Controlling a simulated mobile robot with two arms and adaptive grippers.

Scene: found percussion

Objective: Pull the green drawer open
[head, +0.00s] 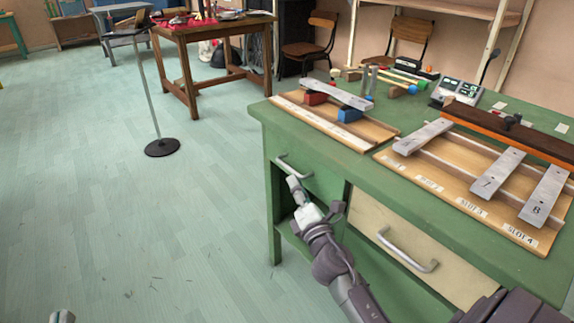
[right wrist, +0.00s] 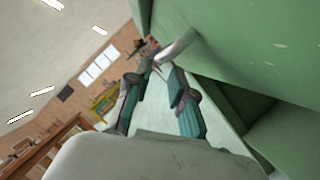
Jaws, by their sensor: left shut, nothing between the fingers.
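The green drawer (head: 322,180) is in the green desk's front, on the left, and looks shut. Its silver handle (head: 293,168) also shows in the right wrist view (right wrist: 178,46). My right gripper (head: 313,193) is just below the handle, with its fingers apart. In the right wrist view its fingertips (right wrist: 157,68) are spread close to the handle's end; I cannot tell whether they touch it. Only a small tip of my left gripper (head: 62,316) shows at the bottom left, shut and empty, far from the drawer.
A cream drawer (head: 370,222) with a silver handle (head: 407,250) is right of the green one. An open shelf space lies below the green drawer. Metal bars on wooden boards (head: 337,121) lie on the desk. The floor at left is clear around a stand (head: 162,147).

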